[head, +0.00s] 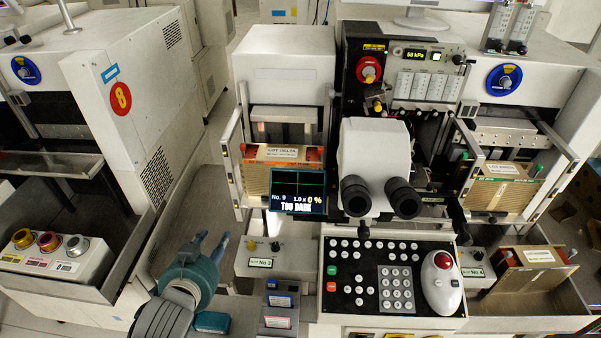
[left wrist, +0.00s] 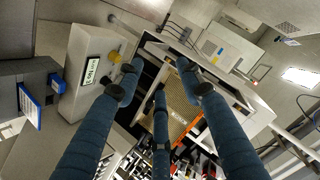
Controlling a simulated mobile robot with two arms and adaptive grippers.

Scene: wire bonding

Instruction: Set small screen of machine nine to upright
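The small screen (head: 298,191) of machine nine is a dark panel with a green cross and the words "No. 9" and "TOO DARK". It sits left of the microscope eyepieces in the head view, its face turned to the head camera. Its mount is hidden. My left gripper (head: 211,246) is low and left of the screen, apart from it, with its fingers spread and nothing between them. In the left wrist view its blue fingers (left wrist: 160,82) are spread wide. I cannot make out the screen there. My right gripper is not in view.
The white microscope (head: 375,150) stands right beside the screen. A brown magazine (head: 256,180) is behind the screen's left side. A control panel (head: 390,278) with a trackball is below. Machine eight (head: 130,130) stands left, with an aisle between.

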